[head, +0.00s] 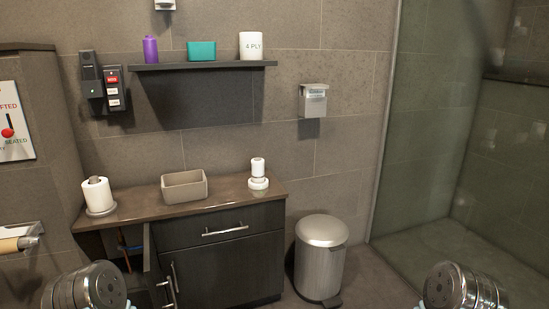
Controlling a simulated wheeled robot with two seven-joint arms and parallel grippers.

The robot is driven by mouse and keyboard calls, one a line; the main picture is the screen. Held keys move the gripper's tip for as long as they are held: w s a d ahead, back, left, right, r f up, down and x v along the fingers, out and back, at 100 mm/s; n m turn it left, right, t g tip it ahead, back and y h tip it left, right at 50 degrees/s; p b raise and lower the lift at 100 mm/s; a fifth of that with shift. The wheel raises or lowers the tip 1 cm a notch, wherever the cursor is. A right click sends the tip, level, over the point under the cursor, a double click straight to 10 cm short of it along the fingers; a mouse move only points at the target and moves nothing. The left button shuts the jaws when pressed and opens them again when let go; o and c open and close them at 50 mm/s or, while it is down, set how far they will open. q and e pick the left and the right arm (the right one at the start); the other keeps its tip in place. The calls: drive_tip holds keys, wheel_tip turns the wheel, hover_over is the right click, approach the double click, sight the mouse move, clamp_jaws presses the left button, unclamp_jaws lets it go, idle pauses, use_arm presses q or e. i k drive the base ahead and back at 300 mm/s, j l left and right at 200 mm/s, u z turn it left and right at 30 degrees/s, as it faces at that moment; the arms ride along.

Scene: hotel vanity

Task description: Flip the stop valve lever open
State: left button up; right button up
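No stop valve lever can be made out clearly. The dark vanity cabinet (222,258) stands against the wall, and its left bay is open under the counter. A narrow door (166,275) with a metal handle stands ajar beside the bay. The rounded metal ends of my two arms show at the bottom left and bottom right. Neither gripper's fingers can be seen.
The counter holds a paper roll (97,194), a beige box (184,187) and a small white roll stand (258,172). A steel bin (320,259) stands right of the cabinet. A glass shower panel (420,120) is at right. A roll holder (20,240) juts out at left.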

sight(121, 247)
drive_tip(key=l+u, duration=0.15)
drive_tip(key=u, duration=0.25)
drive_tip(key=l+u, duration=0.15)
drive_tip(key=u, duration=0.2)
drive_tip(key=l+u, duration=0.2)
drive_tip(key=u, duration=0.2)
drive_tip(key=i, duration=0.05)
